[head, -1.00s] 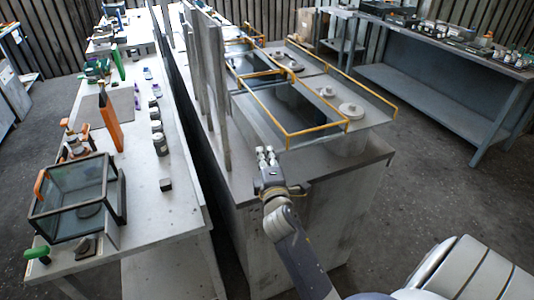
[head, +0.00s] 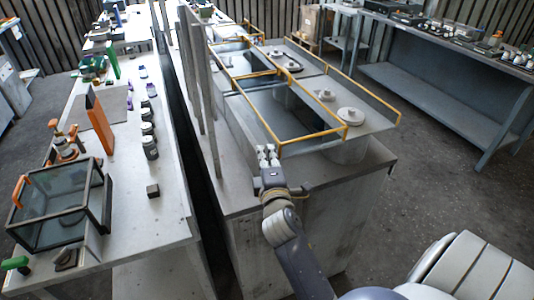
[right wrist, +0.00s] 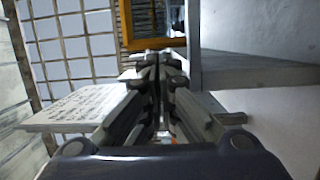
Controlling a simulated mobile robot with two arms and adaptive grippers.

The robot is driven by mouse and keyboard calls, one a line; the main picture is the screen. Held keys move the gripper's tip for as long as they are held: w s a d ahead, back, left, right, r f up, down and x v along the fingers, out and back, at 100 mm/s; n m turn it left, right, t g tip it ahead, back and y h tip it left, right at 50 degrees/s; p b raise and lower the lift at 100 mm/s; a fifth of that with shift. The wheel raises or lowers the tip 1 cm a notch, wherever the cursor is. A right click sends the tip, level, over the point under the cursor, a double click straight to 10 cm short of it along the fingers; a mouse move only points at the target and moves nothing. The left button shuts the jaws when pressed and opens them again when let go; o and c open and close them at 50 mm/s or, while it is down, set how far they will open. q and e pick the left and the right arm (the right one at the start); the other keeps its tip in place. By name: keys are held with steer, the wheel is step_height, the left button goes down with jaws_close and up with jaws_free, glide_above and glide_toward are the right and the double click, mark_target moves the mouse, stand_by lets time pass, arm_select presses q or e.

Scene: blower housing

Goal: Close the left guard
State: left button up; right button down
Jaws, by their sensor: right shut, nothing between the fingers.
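The blower housing (head: 230,190) is a long grey cabinet with yellow-railed frames on top. The near yellow frame (head: 314,137) surrounds a dark opening and has its near left corner beside my right gripper. Another yellow-edged frame (head: 252,75) lies behind it. I cannot tell which of these is the left guard. My right gripper (head: 267,150) is shut and empty, just left of that near corner; contact cannot be told. In the right wrist view its closed fingers (right wrist: 155,75) point toward a yellow bar (right wrist: 155,43). My left gripper is not in view.
Upright grey posts (head: 208,100) stand along the housing's left side. Round grey lids (head: 350,115) lie on its right part. A narrow gap separates it from a bench (head: 165,215) with a glass box (head: 60,205) and bottles. Floor (head: 430,160) is clear at right.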

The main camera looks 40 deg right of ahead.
mark_target(335, 136)
steer(key=shift+s+d, duration=0.2)
steer(key=shift+d, duration=0.4)
steer(key=d+p, duration=0.1)
steer(key=d, duration=0.1)
steer(key=s+d+p, duration=0.1)
steer(key=d, duration=0.2)
steer(key=d+p, duration=0.1)
steer(key=d, duration=0.1)
steer(key=shift+s+d+r, duration=0.2)
steer(key=shift+s+d, duration=0.05)
steer(key=shift+s, duration=0.1)
steer(key=s+d, duration=0.1)
steer(key=d, duration=0.6)
steer(key=s+d+p, duration=0.1)
steer(key=d, duration=0.3)
steer(key=shift+s+d+f, duration=0.1)
steer(key=shift+s+f, duration=0.1)
steer(key=shift+s, duration=0.15)
steer(key=shift+s+d, duration=0.2)
steer(key=shift+d, duration=0.55)
steer(key=shift+w, duration=0.1)
